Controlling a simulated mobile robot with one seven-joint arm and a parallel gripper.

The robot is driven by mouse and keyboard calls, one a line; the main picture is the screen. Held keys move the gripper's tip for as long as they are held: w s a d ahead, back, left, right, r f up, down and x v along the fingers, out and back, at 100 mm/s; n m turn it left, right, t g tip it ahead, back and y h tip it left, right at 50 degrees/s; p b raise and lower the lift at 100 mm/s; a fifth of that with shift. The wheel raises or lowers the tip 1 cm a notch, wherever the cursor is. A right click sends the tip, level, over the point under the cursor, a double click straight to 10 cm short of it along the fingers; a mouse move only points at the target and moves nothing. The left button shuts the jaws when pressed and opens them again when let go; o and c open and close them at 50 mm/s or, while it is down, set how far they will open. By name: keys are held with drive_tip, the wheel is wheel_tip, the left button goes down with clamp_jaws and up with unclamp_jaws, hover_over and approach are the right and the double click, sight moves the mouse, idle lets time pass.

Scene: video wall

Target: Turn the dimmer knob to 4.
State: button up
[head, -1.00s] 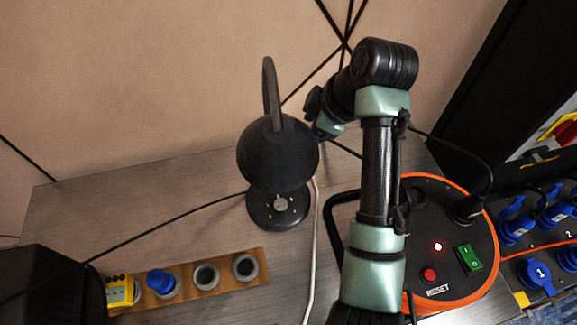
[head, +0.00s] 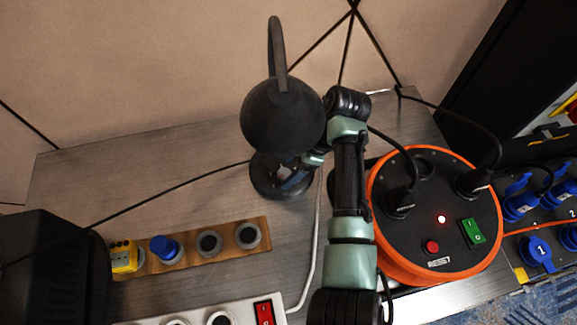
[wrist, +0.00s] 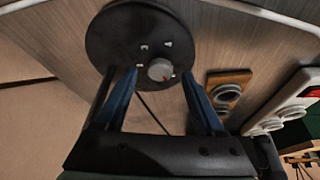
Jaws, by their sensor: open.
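The black desk lamp (head: 283,112) stands on the wooden table, and its round shade hides part of my gripper in the head view. Its round black base (wrist: 112,40) shows in the wrist view with the small grey dimmer knob (wrist: 160,70) on it. My gripper (wrist: 159,76) is open, with one blue finger on each side of the knob. I cannot tell whether the fingertips touch it. In the head view the arm's end reaches over the lamp base (head: 268,186), and the knob cannot be made out.
An orange-rimmed cable reel (head: 408,252) with plugs stands right of the lamp. A wooden socket strip (head: 226,251) with a blue plug and a white power strip (head: 240,309) lie in front. Cables cross the table around the lamp base.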

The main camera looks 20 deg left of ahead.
drive_tip(key=shift+s+a+f, duration=0.1)
drive_tip(key=shift+a+f, duration=0.1)
drive_tip(key=shift+f, duration=0.25)
drive_tip(key=shift+c, duration=0.2)
clamp_jaws()
drive_tip(key=shift+r+p, duration=0.15)
drive_tip(key=shift+p, duration=0.15)
